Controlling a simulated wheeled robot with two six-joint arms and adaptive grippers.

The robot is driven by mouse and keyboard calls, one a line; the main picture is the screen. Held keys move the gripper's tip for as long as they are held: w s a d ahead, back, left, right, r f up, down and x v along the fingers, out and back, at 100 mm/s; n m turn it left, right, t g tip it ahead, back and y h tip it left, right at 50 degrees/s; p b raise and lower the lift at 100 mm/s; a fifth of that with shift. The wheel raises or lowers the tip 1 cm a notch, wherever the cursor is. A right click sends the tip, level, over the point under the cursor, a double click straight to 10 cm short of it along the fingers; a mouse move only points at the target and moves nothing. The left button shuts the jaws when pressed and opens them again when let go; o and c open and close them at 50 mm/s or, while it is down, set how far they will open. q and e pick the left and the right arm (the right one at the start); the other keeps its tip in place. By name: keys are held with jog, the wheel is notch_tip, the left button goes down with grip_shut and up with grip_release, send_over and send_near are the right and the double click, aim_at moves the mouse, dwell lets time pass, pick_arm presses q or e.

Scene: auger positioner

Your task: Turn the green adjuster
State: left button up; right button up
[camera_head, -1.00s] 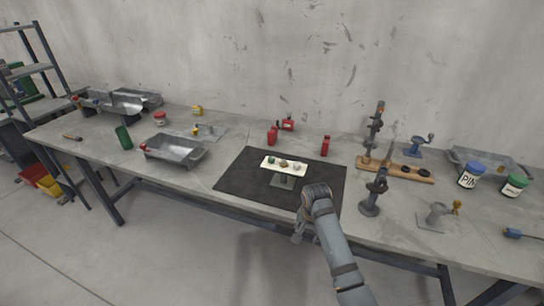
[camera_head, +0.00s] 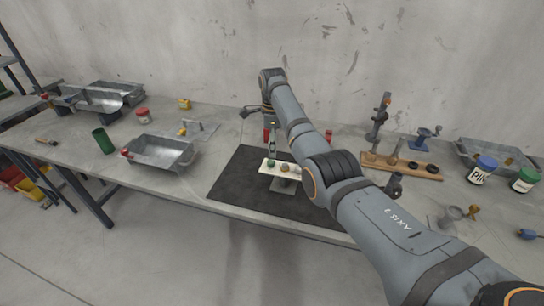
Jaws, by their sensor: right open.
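The positioner, a white plate (camera_head: 268,171) on a grey stand, stands on a black mat (camera_head: 230,182). A small green adjuster (camera_head: 271,162) sits at the left of the plate. A tan-brown knob (camera_head: 285,167) is to its right; the plate's right end is hidden behind my right arm. My right gripper (camera_head: 272,149) points down just above and behind the green adjuster, open. Whether it touches the adjuster is too small to tell. My left gripper is not in view.
A metal tray (camera_head: 163,147) and a green cylinder (camera_head: 104,141) are on the bench at left. Red items behind the mat are partly hidden by my arm. The mat's left part is clear.

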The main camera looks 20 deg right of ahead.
aim_at(271, 161)
notch_tip(271, 161, down, 2)
jog(key=shift+w+a+f, duration=0.1)
jog(key=shift+w+f, duration=0.05)
jog(key=shift+f, duration=0.1)
jog(key=shift+w+f, duration=0.25)
jog(key=shift+f, duration=0.3)
jog(key=shift+w+f, duration=0.2)
jog(key=shift+f, duration=0.35)
jog(key=f, duration=0.3)
jog(key=shift+w, duration=0.2)
jog(key=shift+s, duration=0.1)
jog(key=shift+f, duration=0.1)
jog(key=shift+c, duration=2)
jog(key=c, duration=0.5)
grip_shut()
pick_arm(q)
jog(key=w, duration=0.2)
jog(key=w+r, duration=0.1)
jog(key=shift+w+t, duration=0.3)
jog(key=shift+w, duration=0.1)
